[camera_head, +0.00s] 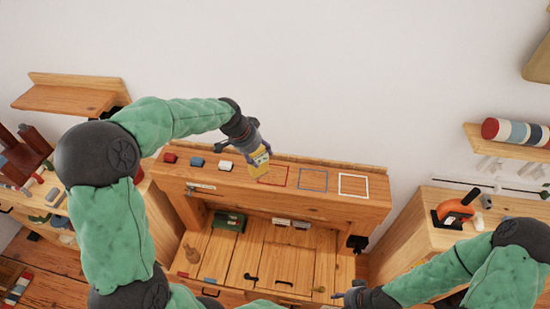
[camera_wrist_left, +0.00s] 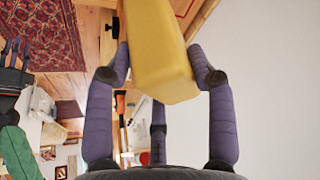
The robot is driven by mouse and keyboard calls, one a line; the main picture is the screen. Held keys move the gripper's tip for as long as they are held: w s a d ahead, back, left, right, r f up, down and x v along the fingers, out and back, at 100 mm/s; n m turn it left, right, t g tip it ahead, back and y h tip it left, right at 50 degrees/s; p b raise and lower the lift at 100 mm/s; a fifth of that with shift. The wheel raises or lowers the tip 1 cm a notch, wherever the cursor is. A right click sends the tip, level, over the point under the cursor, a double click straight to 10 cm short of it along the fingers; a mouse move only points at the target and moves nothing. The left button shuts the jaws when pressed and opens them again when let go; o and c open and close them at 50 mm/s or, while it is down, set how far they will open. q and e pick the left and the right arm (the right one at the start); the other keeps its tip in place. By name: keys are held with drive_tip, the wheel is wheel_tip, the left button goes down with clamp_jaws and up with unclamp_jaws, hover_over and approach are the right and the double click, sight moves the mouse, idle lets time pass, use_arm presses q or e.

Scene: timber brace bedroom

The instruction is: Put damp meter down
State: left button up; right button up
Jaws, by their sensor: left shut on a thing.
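The yellow damp meter (camera_head: 260,159) is held by my left gripper (camera_head: 257,152), over or beside the left edge of the red outline (camera_head: 273,174) on the wooden ledge (camera_head: 230,186). I cannot tell whether it touches the ledge. In the left wrist view the purple fingers of my left gripper (camera_wrist_left: 166,68) close on both sides of the yellow meter (camera_wrist_left: 160,35). A blue outline (camera_head: 313,180) and a white outline (camera_head: 353,186) lie to the right and look empty. My right gripper (camera_head: 347,295) is low in the head view, small and dark.
Red (camera_head: 169,158), blue (camera_head: 197,162) and white (camera_head: 225,166) blocks stand on the ledge left of the meter. Below is a slatted bench top (camera_head: 265,258) with a green box (camera_head: 230,220) and small tools. An orange tool (camera_head: 456,208) stands on the right bench.

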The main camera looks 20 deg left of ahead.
use_arm(q)
drive_tip(key=w+d+f+p, duration=0.1)
drive_tip(key=w+f, duration=0.8)
drive_tip(key=f, duration=0.2)
drive_tip(key=shift+w+d, duration=0.2)
drive_tip(key=shift+f, duration=0.1)
drive_tip(key=o, duration=1.3)
